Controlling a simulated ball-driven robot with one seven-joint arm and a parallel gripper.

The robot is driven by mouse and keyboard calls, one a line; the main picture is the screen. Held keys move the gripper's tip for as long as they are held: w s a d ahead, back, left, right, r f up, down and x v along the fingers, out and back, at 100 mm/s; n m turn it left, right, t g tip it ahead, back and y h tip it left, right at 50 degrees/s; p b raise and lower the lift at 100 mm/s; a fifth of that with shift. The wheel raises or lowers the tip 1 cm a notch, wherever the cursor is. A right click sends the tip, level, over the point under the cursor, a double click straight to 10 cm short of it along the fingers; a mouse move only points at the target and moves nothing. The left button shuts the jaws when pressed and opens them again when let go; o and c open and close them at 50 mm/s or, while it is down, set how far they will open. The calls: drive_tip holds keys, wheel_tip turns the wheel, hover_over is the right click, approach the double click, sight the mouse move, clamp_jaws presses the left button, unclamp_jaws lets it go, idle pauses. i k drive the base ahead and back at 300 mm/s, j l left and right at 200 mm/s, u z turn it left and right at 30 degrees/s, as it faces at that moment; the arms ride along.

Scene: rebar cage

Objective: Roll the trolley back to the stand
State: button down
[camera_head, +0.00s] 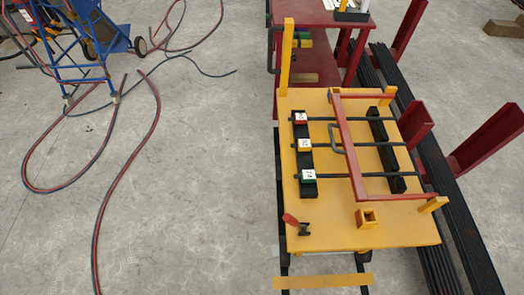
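A yellow flat-topped table (330,225), which looks like the trolley, stands right of centre, over dark rails that show at its front edge. Its wheels are hidden. A red stand (320,15) is directly behind it; I cannot tell whether the two touch. On the yellow top, several dark bars (345,175) lie across two black supports, with red, yellow and green labelled blocks at their left ends. A red frame (345,145) with a dark handle (336,138) spans the bars. My gripper is not in view.
A blue wheeled frame (75,60) stands at the upper left, with red and blue hoses (112,180) looping over the floor. Long dark bars (440,200) and red posts (495,140) line the right side. A yellow crosspiece (323,281) spans the rails in front.

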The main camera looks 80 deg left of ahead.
sight(335, 221)
drive_tip(key=u, duration=1.7)
drive_tip(key=i+l+u, duration=0.15)
drive_tip(key=i, duration=0.35)
drive_tip(key=i+l+u, duration=0.15)
drive_tip(key=i, duration=0.3)
